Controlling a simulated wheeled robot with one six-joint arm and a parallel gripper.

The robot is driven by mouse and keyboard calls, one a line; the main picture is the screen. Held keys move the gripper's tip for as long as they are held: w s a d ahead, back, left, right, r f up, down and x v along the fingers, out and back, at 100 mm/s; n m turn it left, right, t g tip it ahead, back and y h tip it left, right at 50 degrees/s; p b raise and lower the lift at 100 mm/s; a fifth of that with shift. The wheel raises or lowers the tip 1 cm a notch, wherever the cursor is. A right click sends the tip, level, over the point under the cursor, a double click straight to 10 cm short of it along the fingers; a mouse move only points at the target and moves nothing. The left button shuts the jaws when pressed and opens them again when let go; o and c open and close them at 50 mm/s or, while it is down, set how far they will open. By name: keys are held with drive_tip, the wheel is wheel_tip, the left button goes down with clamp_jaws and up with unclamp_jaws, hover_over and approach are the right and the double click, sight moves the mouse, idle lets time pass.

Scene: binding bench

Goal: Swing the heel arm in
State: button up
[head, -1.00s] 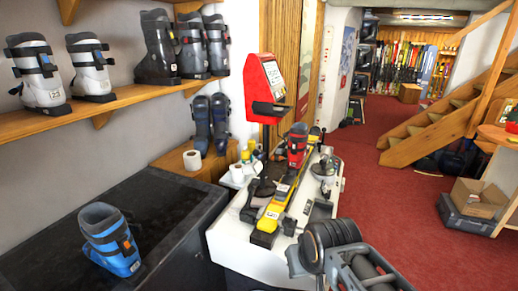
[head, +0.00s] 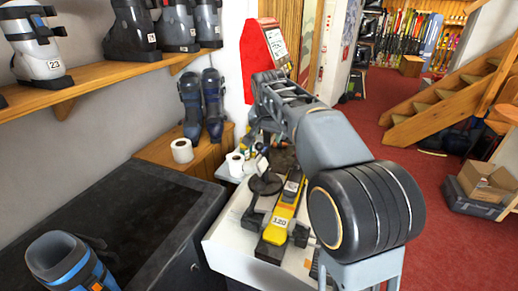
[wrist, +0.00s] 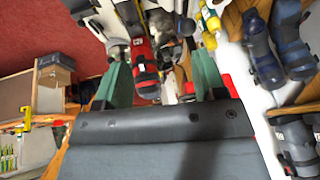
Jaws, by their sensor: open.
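The white bench (head: 228,240) carries a yellow and black ski piece (head: 275,234) labelled 120. My arm covers much of the bench's right side in the head view. In the wrist view, a red and black boot (wrist: 144,72) shows between the two green fingers of my gripper (wrist: 160,62), nearer the left finger. The fingers are spread apart and hold nothing. Metal and dark fittings (wrist: 167,50) lie beside and beyond the boot. I cannot tell for certain which part is the heel arm. I cannot tell whether the fingers touch anything.
A dark counter (head: 120,205) with a blue boot (head: 62,262) stands at the left. A red board (head: 262,55) stands beyond the bench.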

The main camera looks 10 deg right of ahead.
sight(259, 144)
drive_tip(key=w+a+f+m, duration=0.1)
drive_tip(key=w+f+m, duration=0.2)
drive_tip(key=w, duration=0.7)
drive_tip(key=shift+h, duration=0.3)
drive_tip(key=p+x, duration=0.1)
drive_tip(key=x, duration=1.2)
drive_tip(key=shift+w+a+f+p, duration=0.1)
drive_tip(key=shift+w+f+p, duration=0.05)
drive_tip(key=shift+f+p, duration=0.15)
drive_tip(key=shift+r, duration=0.1)
clamp_jaws()
